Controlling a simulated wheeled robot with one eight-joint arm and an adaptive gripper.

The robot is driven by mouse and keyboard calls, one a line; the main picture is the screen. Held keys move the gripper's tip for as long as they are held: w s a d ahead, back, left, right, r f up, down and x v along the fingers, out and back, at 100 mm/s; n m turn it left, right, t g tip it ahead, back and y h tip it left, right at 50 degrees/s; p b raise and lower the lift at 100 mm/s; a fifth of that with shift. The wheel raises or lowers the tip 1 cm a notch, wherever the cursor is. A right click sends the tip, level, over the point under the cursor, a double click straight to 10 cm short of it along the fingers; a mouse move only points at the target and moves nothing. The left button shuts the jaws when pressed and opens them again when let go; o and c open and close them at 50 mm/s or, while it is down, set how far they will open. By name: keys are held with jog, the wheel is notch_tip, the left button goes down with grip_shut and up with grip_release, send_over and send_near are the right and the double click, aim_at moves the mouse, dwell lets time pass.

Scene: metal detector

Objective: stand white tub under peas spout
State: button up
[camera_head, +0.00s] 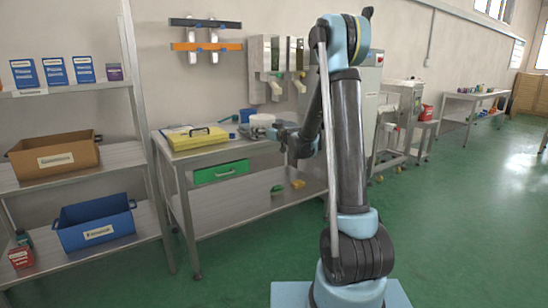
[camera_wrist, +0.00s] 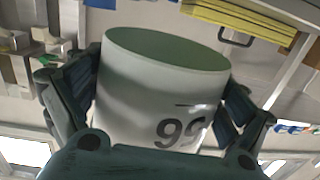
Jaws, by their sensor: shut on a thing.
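The white tub (camera_wrist: 160,95) fills the middle of the wrist view, its open mouth toward the top of the picture and dark digits on its side. The inside I can see looks empty. My gripper (camera_wrist: 165,105) is shut on it, with a dark finger on each side. In the head view my gripper (camera_head: 284,134) is over the right end of the steel table. A white round shape (camera_head: 262,120) shows beside it; I cannot tell whether this is the tub. Wall dispensers (camera_head: 264,54) with spouts hang behind the table. I cannot tell which spout is for peas.
A yellow case (camera_head: 195,136) lies on the table's left part and also shows in the wrist view (camera_wrist: 240,18). A green drawer (camera_head: 220,172) is under the tabletop. A shelf with a brown box (camera_head: 55,158) and a blue bin (camera_head: 96,222) stands left. Open floor lies in front.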

jog(key=w+d+f+m+t+h, duration=0.1)
jog(key=w+d+f+m+h, duration=0.1)
jog(key=d, duration=0.6)
jog(key=w+d+f+m+t+h, duration=0.1)
jog(key=w+d+f+m+h, duration=0.2)
jog(key=d, duration=0.5)
jog(key=w+d+f+m+t+h, duration=0.1)
jog(key=d+f+h, duration=0.3)
jog(key=d, duration=0.4)
jog(key=shift+w+d+f+m+t+h, duration=0.3)
jog(key=shift+w+m+h, duration=0.4)
jog(key=shift+w, duration=0.05)
